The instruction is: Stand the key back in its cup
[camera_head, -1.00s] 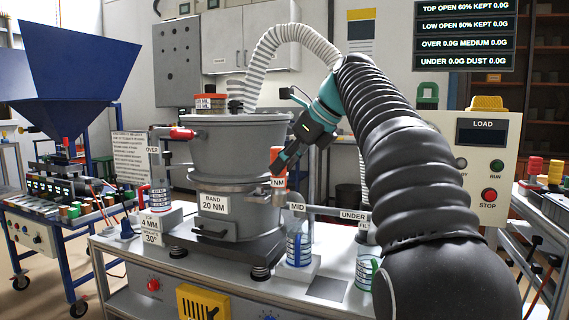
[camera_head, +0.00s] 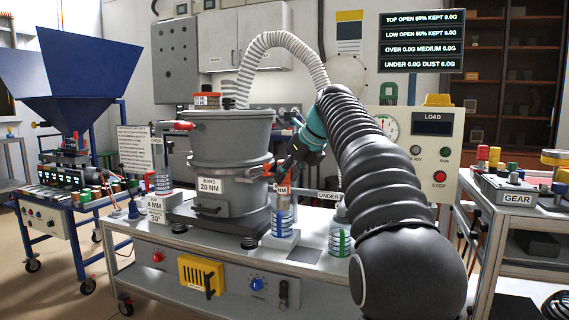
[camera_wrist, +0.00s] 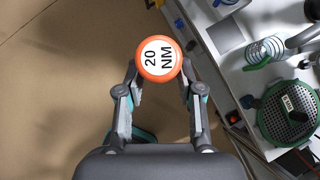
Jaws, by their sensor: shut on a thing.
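The key (camera_wrist: 158,59) is an orange-rimmed piece with a white round face marked 20 NM. My gripper (camera_wrist: 160,78) is shut on it, with one finger at each side. In the wrist view the key's face points at the camera and floor shows beyond it. In the head view the key (camera_head: 283,188) is a small orange piece with a white label below my gripper (camera_head: 286,170). It appears in front of the bench, to the right of the grey vessel. I cannot tell which holder is the key's cup.
The bench (camera_head: 180,238) bears the grey vessel (camera_head: 228,140) and blue-striped jars (camera_head: 282,220). A green-rimmed mesh lid (camera_wrist: 290,115) is at right in the wrist view. A cart at right carries a GEAR tray (camera_head: 515,195) and coloured pieces.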

